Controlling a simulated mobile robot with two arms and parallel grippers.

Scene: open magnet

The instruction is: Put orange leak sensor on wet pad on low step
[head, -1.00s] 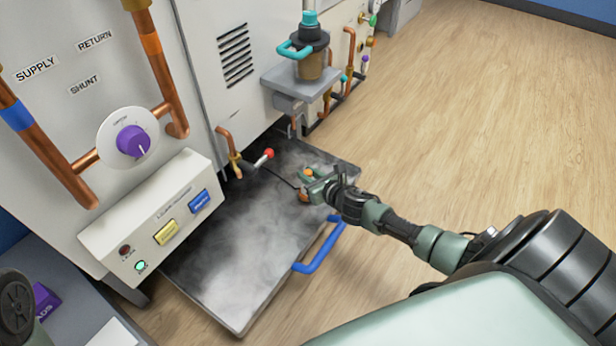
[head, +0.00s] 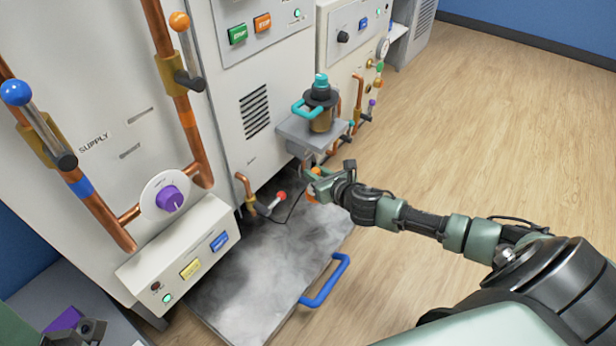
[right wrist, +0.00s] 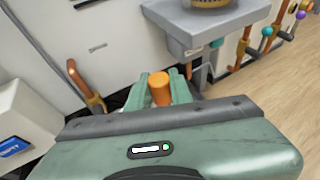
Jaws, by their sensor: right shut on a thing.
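The orange leak sensor (right wrist: 160,88) shows as an orange cylinder between the fingers of my right gripper (right wrist: 160,92) in the right wrist view. In the head view the right gripper (head: 318,180) is shut on it, above the far right end of a low grey platform (head: 262,270) with a blue handle. A thin dark cable runs left of the gripper. Mist covers much of the platform. I cannot make out a separate wet pad. My left gripper's fingers do not show.
A grey wall shelf (head: 290,132) holding a brown jar (head: 321,118) with teal handle stands just beyond the right gripper. A red-tipped valve lever (head: 280,197) and copper pipes (head: 243,186) are to its left. Wooden floor (head: 480,130) on the right is clear.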

